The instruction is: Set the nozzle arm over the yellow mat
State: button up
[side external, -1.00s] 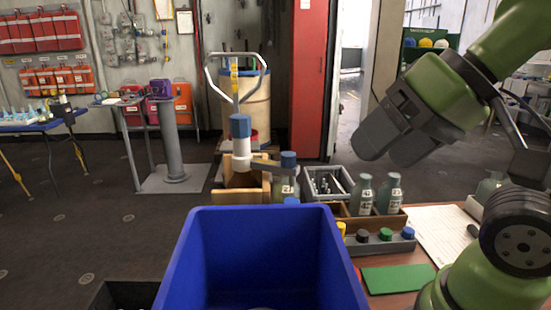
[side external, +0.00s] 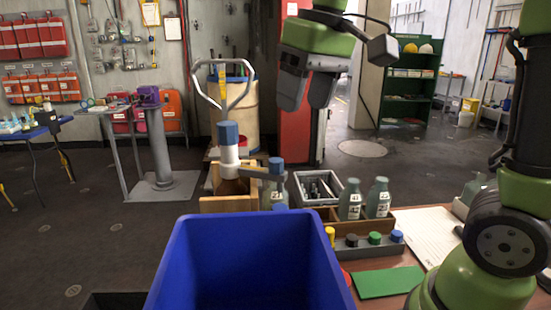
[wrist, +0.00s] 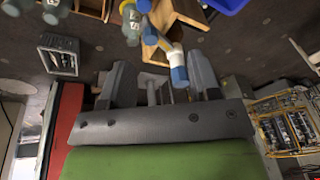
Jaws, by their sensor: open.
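The post stands at a small wooden box behind the blue bin. In the wrist view a white and blue piece of this fixture (wrist: 178,66) shows between my fingers. My gripper (side external: 305,104) is open and empty, pointing down, above and behind the nozzle arm and a little to its right. Its two fingers also show in the wrist view (wrist: 158,66). I cannot make out a yellow mat in either view.
A large blue bin (side external: 184,285) fills the front. Two bottles (side external: 378,198) stand in a wooden tray, with a grey crate (side external: 302,188) behind. Coloured caps sit in a row (side external: 352,246) near a green mat (side external: 389,282). A bent metal handle (side external: 240,96) rises behind the post.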

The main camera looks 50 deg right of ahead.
aim_at(277, 160)
jog(key=w+d+f+g, duration=0.3)
jog(key=w, duration=0.4)
jog(key=shift+h, duration=0.3)
jog(key=f, duration=0.9)
jog(key=shift+w+a+f, duration=0.2)
jog(key=shift+f, duration=0.2)
jog(key=shift+n, duration=0.3)
grip_shut()
